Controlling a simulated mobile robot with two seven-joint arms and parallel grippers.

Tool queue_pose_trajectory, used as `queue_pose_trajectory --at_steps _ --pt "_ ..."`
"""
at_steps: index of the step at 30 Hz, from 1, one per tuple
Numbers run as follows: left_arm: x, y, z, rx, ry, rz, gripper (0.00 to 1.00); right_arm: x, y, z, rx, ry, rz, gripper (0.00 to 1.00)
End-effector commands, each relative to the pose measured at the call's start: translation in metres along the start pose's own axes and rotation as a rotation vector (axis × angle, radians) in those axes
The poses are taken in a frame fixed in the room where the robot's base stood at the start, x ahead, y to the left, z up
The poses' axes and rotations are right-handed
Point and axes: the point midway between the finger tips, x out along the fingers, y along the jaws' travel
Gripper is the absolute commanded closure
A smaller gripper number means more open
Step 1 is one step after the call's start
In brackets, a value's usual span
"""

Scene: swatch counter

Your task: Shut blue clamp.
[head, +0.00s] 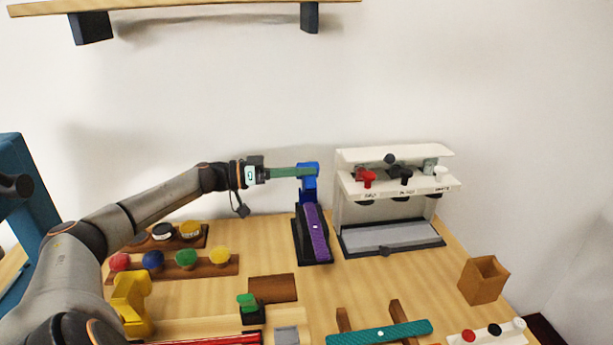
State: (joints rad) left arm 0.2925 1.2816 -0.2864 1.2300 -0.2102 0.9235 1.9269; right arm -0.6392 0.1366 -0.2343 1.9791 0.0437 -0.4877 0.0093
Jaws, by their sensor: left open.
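The blue clamp (308,183) stands upright at the far end of a dark base (299,248) near the back of the counter. A purple strip (315,230) with a white dot lies along that base, in front of the clamp. My left gripper (263,173) is open, just left of the clamp's top and at about its height. A green bar (288,172) spans from the gripper to the clamp's top. I cannot tell whether the bar belongs to the gripper, or whether it touches the clamp. My right gripper is not in view.
A white dispenser with red, black and white knobs (395,180) stands right of the clamp. Left are racks of coloured knobs (186,258) and a yellow device (130,300). A teal strip (380,333) lies in front; a brown box (484,280) is at right.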

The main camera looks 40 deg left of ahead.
Motion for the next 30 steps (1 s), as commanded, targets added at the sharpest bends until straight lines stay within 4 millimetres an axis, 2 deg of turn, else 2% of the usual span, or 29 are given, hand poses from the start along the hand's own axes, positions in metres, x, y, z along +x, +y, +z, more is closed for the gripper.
queue_pose_trajectory --at_steps 6,15,30 --pt "0.0112 0.0003 -0.0008 0.001 0.001 0.0 0.46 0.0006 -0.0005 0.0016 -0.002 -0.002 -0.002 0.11" --pt "0.0125 0.0003 -0.0005 0.001 0.0 0.0 0.46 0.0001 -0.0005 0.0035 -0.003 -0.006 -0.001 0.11" --pt "0.0122 0.0001 -0.0003 0.001 -0.001 0.0 1.0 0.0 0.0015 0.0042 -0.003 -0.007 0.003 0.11"
